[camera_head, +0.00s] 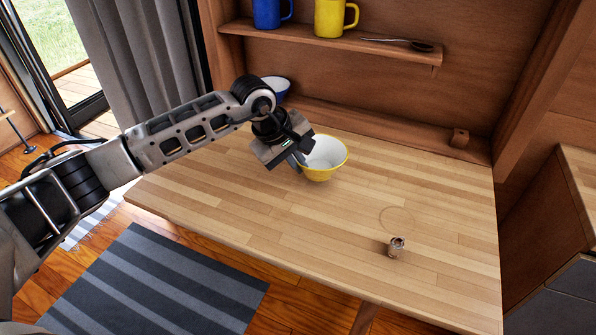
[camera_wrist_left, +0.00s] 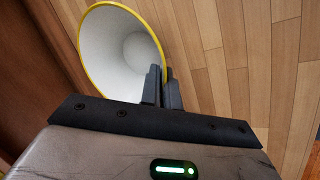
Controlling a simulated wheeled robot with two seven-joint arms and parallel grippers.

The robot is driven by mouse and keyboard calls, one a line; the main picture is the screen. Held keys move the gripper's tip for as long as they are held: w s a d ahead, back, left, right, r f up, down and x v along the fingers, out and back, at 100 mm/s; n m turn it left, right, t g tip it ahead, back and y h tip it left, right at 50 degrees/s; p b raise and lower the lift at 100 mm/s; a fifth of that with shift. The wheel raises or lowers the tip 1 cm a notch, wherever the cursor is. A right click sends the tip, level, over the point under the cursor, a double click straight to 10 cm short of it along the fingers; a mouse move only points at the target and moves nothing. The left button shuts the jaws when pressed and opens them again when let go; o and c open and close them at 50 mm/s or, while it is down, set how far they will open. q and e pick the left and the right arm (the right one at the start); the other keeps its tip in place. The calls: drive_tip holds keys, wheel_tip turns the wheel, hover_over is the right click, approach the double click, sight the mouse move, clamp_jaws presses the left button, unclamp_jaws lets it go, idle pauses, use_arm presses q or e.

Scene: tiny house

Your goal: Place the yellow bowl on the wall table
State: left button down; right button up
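The yellow bowl (camera_head: 326,170), white inside with a yellow rim, is upright at the wooden wall table (camera_head: 230,190), toward the back. I cannot tell whether its base touches the top. My left gripper (camera_head: 300,160) is at the bowl's left rim in the head view. In the left wrist view, the fingers (camera_wrist_left: 163,88) are close together with the rim of the bowl (camera_wrist_left: 112,48) between them, one finger inside and one outside. The fingers look shut on the rim. My right gripper is in neither view.
A blue-and-white bowl (camera_head: 276,86) stands at the back, partly behind my arm. A small metallic object (camera_head: 396,246) sits on the table's front right. A shelf (camera_head: 310,36) above holds a blue mug (camera_head: 267,13), a yellow mug (camera_head: 332,18) and a dark spoon (camera_head: 405,43). The table's middle is clear.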

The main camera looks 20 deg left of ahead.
use_arm(q)
drive_tip(key=shift+w+f, duration=0.25)
drive_tip(key=shift+f, duration=1.6)
drive_tip(key=c, duration=2.1)
unclamp_jaws()
drive_tip(key=shift+f, duration=0.15)
drive_tip(key=o, duration=0.5)
drive_tip(key=shift+c, duration=0.2)
drive_tip(key=shift+r+p, duration=0.3)
drive_tip(key=shift+p, duration=0.1)
drive_tip(key=v, duration=1.2)
drive_tip(key=shift+b, duration=0.45)
drive_tip(key=shift+f, duration=0.1)
